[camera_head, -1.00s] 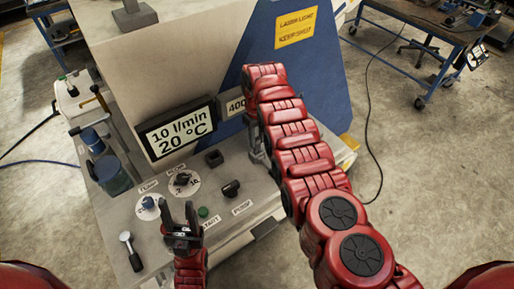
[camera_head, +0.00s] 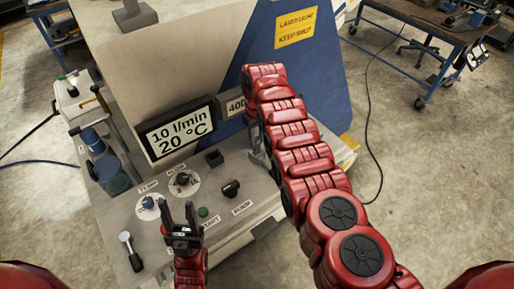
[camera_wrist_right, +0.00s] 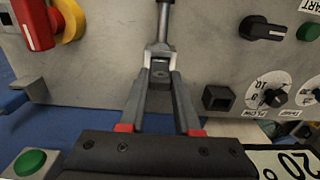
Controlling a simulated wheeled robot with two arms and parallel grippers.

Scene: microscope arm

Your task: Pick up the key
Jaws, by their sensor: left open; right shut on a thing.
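My right gripper (camera_wrist_right: 159,80) is shut on a grey metal piece (camera_wrist_right: 161,50) in the right wrist view. A dark rod runs up from this piece. It may be the key, but its shape is partly hidden between the fingers. In the head view my right arm covers most of this spot at the right of the grey control panel (camera_head: 140,212).
A black square socket (camera_head: 214,158) and a black pump knob (camera_head: 231,188) are on the panel. A metal lever (camera_head: 130,250) stands at its front left. The right wrist view shows a red and yellow switch (camera_wrist_right: 45,22) and a green button (camera_wrist_right: 30,162).

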